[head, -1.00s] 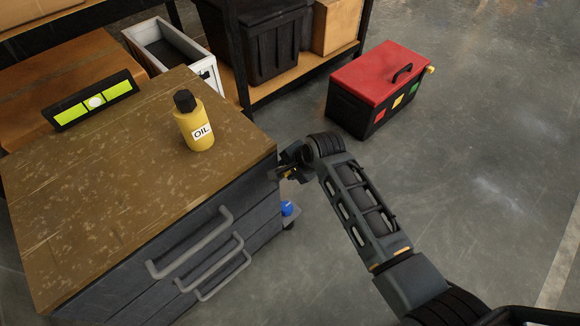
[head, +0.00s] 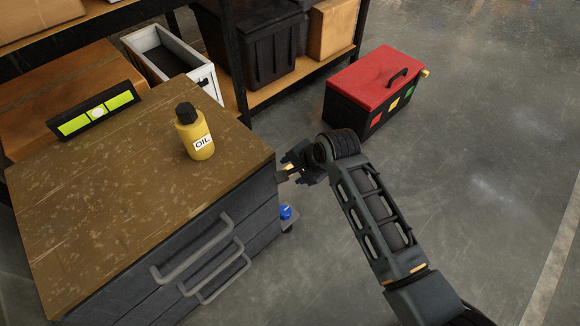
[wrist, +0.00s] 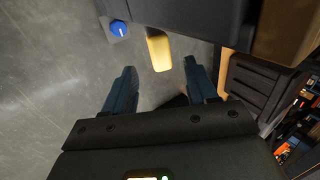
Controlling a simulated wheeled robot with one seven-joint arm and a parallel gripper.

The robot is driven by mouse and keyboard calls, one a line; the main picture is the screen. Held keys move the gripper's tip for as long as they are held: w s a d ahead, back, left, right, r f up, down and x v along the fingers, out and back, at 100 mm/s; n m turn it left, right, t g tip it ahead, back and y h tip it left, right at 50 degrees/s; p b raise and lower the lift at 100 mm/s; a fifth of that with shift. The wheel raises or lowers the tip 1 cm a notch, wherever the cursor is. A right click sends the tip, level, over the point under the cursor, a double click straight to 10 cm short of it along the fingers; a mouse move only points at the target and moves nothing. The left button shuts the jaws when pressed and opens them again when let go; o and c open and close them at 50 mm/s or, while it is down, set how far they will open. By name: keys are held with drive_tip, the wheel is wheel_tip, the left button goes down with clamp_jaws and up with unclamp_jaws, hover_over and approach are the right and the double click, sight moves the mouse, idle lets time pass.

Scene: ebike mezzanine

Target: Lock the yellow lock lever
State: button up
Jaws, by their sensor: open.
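The yellow lock lever (wrist: 159,50) sticks out from the side of the dark cabinet (wrist: 195,22) in the wrist view. In the head view only a small yellow bit (head: 290,167) shows by my gripper (head: 288,168), at the cabinet's right side. In the wrist view my gripper (wrist: 160,68) is open and empty. Its two fingers point toward the lever, which lies just ahead of the gap between the tips. I cannot tell from the head view whether a finger touches it.
A yellow oil bottle (head: 196,135) and a black-and-green level (head: 96,112) are on the wooden cabinet top (head: 120,195). A blue knob (head: 286,212) sits low beside the cabinet. A red-topped toolbox (head: 375,85) stands on the floor. Floor to the right is clear.

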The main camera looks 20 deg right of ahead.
drive_tip(key=shift+s+d+r, duration=0.1)
drive_tip(key=shift+s+r, duration=0.2)
drive_tip(key=shift+r, duration=0.1)
